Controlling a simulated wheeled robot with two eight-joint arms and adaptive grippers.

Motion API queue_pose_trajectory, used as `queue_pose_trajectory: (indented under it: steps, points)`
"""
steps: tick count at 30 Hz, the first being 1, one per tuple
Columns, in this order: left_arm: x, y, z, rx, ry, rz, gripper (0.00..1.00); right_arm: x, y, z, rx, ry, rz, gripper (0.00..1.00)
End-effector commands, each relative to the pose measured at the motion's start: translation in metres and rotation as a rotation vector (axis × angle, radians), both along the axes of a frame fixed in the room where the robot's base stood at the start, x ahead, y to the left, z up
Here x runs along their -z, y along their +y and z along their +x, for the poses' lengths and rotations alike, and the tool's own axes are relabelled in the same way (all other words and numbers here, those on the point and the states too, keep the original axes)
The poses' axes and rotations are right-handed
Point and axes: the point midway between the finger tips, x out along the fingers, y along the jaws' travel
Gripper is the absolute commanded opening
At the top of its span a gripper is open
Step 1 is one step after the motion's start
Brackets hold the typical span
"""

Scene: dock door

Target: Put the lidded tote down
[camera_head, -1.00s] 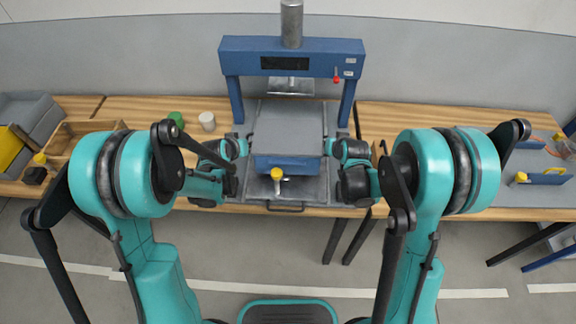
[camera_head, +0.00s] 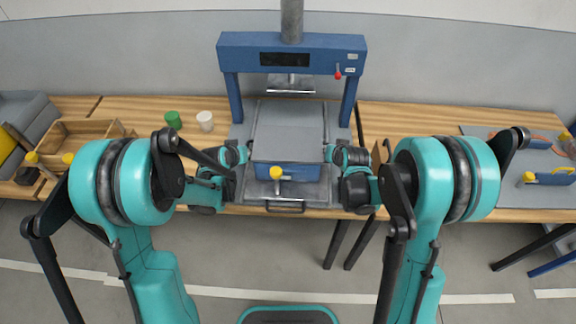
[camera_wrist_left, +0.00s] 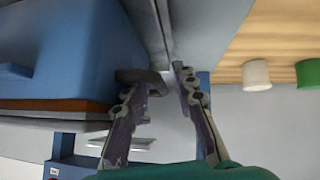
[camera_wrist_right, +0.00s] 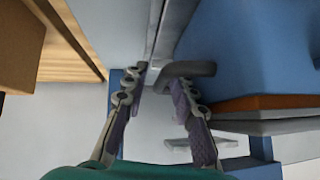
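The lidded tote has a grey lid (camera_head: 290,128) and a blue body (camera_head: 300,171). It sits level over the grey tray (camera_head: 318,192) within the blue press frame; whether its underside touches is hidden. My left gripper (camera_wrist_left: 168,80) is at its left side, with a dark handle (camera_wrist_left: 148,82) between its separated fingers. My right gripper (camera_wrist_right: 158,85) is at its right side, its fingers apart around the other bent handle (camera_wrist_right: 192,68). Both wrist views show an orange-brown band (camera_wrist_right: 255,102) under the lid edge. In the head view both fingertips are mostly hidden.
The blue press frame (camera_head: 290,42) stands over the tote, with a ram plate (camera_head: 290,84) above its rear. A yellow knob (camera_head: 276,172) is at the tote's front. A white cup (camera_head: 205,121) and green cup (camera_head: 173,120) stand left; a wooden crate (camera_head: 85,132) is farther left.

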Motion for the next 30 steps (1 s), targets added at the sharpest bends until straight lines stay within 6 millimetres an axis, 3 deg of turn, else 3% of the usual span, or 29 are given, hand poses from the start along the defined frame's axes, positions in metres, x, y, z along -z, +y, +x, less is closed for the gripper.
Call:
queue_pose_trajectory:
  steps: [7,21,30]
  points:
    - [-0.006,0.0,-0.005,0.001,0.0,-0.002,0.3,0.0,0.002,0.0,-0.002,0.0,0.002,0.3]
    - [-0.048,0.012,-0.048,-0.001,0.0,-0.001,0.3,0.0,0.002,0.0,-0.002,0.0,0.002,0.3]
    - [-0.055,0.014,-0.055,0.0,0.0,0.0,0.3,-0.007,0.0,-0.007,-0.001,0.0,0.001,0.3]
